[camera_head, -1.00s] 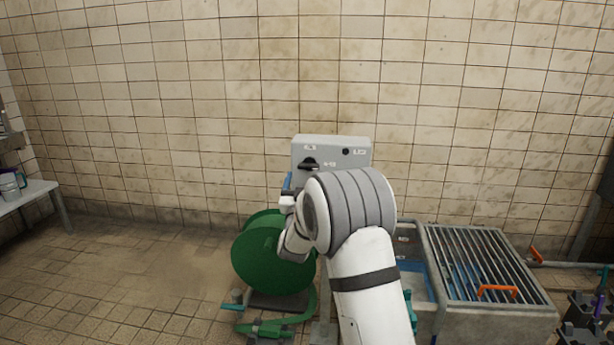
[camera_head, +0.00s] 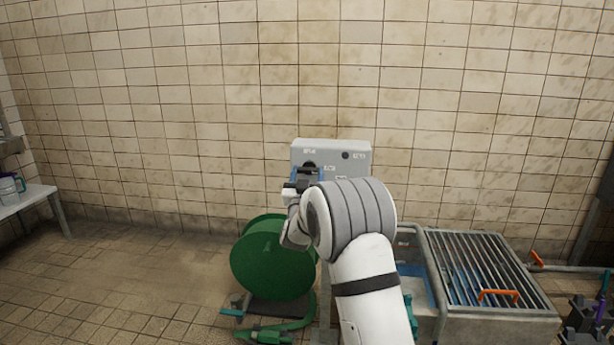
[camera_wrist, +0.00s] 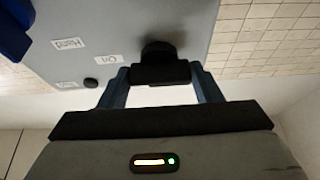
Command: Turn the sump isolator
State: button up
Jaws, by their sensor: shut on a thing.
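The sump isolator is a black rotary knob on a grey control box (camera_head: 331,152). In the wrist view the knob (camera_wrist: 160,66) stands out from the grey panel (camera_wrist: 120,25), with labels beside it that read "On" and "Hand". My gripper (camera_wrist: 162,74) has its two blue-grey fingers on either side of the knob's handle and is shut on it. In the head view my gripper (camera_head: 306,176) is at the box's left front and covers most of the knob.
A green hose reel (camera_head: 270,262) stands on the floor below left of the box. A sink with a metal grating (camera_head: 478,268) and an orange handle (camera_head: 498,293) is at the right. A small table (camera_head: 30,196) is at the far left. Floor at the left is clear.

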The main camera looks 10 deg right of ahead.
jog(key=c, duration=0.3)
jog(key=shift+f+n, duration=0.1)
jog(key=shift+n, duration=0.4)
jog(key=n+y+b, duration=0.1)
jog(key=n+y, duration=0.1)
jog(key=n, duration=0.1)
jog(key=shift+d+n+y, duration=0.15)
jog(key=shift+n+y, duration=0.25)
jog(key=n+y+b, duration=0.1)
jog(key=n, duration=0.3)
jog(key=n+g+y+b, duration=0.1)
jog(key=n+y, duration=0.1)
jog(key=n, duration=0.2)
jog(key=n+y+b, duration=0.1)
jog(key=n+y, duration=0.1)
jog(key=n, duration=0.3)
jog(key=shift+s+d+r+g, duration=0.1)
jog(key=shift+d+r+g, duration=0.05)
jog(key=shift+r+g, duration=0.15)
jog(key=shift+n+g+y+b, duration=0.4)
jog(key=shift+n+g, duration=0.5)
jog(key=shift+n, duration=1.4)
